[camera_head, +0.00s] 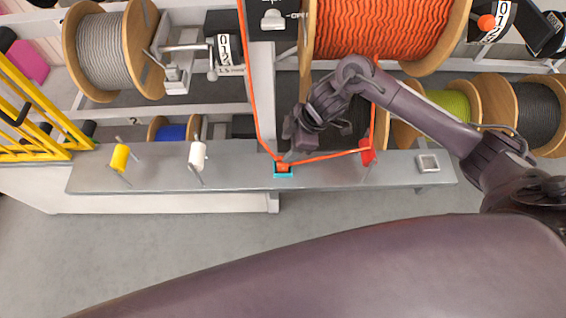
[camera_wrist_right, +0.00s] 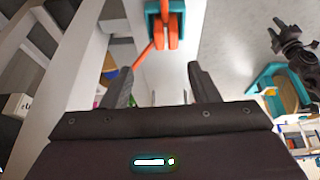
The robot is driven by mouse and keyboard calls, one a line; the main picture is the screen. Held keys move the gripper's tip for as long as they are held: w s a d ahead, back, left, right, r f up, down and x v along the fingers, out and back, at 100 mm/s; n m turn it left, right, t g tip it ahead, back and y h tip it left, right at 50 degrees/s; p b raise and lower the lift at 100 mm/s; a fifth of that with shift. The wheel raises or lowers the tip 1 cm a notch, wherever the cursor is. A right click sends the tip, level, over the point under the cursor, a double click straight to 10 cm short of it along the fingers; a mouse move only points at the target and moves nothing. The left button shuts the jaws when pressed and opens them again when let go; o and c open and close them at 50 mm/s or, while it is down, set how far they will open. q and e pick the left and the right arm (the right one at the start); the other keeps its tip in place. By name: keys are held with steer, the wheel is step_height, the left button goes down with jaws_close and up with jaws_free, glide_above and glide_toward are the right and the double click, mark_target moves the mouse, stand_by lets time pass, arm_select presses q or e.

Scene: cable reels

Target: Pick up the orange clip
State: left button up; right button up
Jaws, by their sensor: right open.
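The orange clip (camera_head: 283,167) sits in a small teal holder (camera_head: 283,175) at the front edge of the grey shelf. It also shows in the right wrist view (camera_wrist_right: 167,30), in its teal holder (camera_wrist_right: 152,22), beyond my fingertips. My right gripper (camera_head: 289,152) is just above and behind the clip in the head view, and its fingers partly cover the area beside it. In the right wrist view its fingers (camera_wrist_right: 158,84) are apart with nothing between them. I cannot make out contact with the clip. My left gripper does not show in the head view.
An orange cord (camera_head: 325,157) runs around the clip area up to a large orange reel (camera_head: 380,25) and to a red piece (camera_head: 367,155). A yellow frame (camera_head: 35,110) is at far left.

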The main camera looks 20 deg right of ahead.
steer(key=shift+g, duration=0.3)
steer(key=f, duration=0.2)
steer(key=f+p, duration=0.1)
steer(key=f, duration=0.1)
steer(key=a+f+p, duration=0.1)
steer(key=f, duration=0.1)
steer(key=shift+s+f, duration=0.2)
steer(key=shift+s, duration=0.1)
steer(key=shift+w+a+f, duration=0.1)
steer(key=shift+a+f, duration=0.05)
steer(key=shift+f, duration=0.3)
steer(key=c, duration=1.1)
steer(key=shift+o, duration=0.2)
steer(key=shift+r, duration=0.15)
step_height(320, 180, up, 20)
